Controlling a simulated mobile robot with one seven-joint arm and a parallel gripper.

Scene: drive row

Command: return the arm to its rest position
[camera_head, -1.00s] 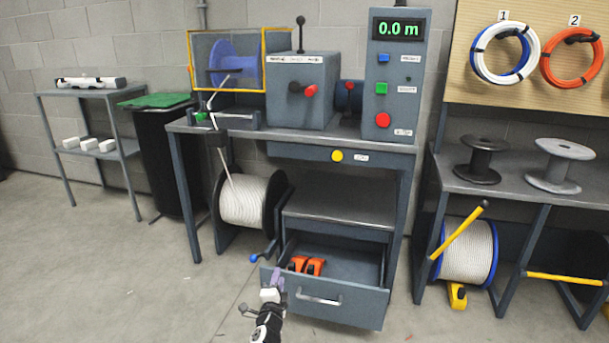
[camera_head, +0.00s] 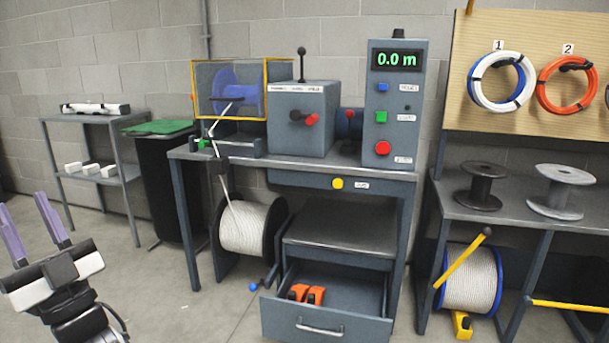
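My gripper (camera_head: 50,222) is at the lower left of the head view, with its two purple fingers pointing up and apart. It is open, with nothing between the fingers. My arm behind it is partly cut off by the bottom edge of the picture. The gripper is in front of the grey shelf and well to the left of the open drawer, touching nothing that I can see.
The workbench (camera_head: 300,165) holds a control box with a "0.0 m" display (camera_head: 396,59). Its lower drawer (camera_head: 325,325) stands open with orange tools (camera_head: 307,293) inside. A black bin (camera_head: 170,185) with a green lid stands left. Floor between is clear.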

